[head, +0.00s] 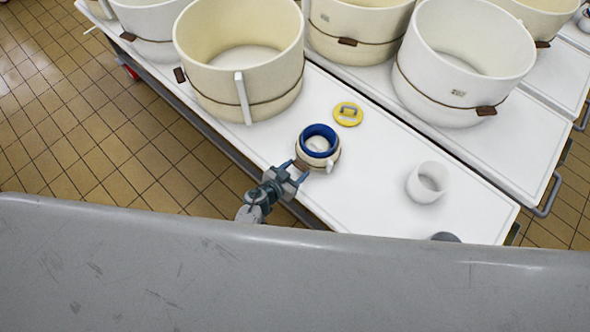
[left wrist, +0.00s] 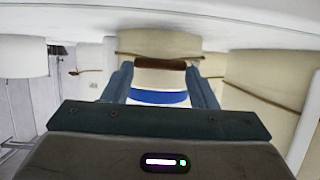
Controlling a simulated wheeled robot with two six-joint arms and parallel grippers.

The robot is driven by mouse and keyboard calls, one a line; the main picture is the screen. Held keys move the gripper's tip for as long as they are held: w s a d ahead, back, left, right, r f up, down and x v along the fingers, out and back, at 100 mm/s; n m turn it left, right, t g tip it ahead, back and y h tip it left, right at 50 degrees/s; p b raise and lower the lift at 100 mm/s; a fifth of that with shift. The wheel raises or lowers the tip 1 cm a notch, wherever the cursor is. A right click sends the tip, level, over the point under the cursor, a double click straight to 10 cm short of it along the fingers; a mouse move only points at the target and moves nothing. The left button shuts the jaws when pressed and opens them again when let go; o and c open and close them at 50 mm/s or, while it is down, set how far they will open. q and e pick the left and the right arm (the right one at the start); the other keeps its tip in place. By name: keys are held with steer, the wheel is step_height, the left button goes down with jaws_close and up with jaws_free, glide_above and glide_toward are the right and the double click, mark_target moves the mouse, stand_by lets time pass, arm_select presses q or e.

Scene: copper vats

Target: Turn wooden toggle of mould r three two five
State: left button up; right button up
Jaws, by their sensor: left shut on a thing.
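A small cream mould with a blue inner rim (head: 318,141) stands on the white table. My left gripper (head: 298,172) is at its near left side. In the left wrist view, which looks upside down, a brown wooden toggle (left wrist: 160,64) is between the two fingers (left wrist: 161,84), and the gripper is shut on it. No mould number is legible. My right gripper is not in view.
A yellow lid (head: 348,114) lies behind the small mould. A white cup (head: 427,182) stands to its right. A large cream mould (head: 240,90) and a large white one (head: 440,85) stand behind. A broad grey surface (head: 300,285) fills the head view's bottom.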

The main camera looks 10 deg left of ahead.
arm_select(q)
steer(key=shift+s+d+f+m+y, duration=0.15)
steer(key=shift+m+y, duration=0.25)
steer(key=shift+m, duration=0.2)
steer(key=shift+d+m+t+y+b, duration=0.1)
steer(key=shift+m+t+y+b, duration=0.2)
steer(key=shift+m+t+b, duration=0.35)
steer(key=o, duration=1)
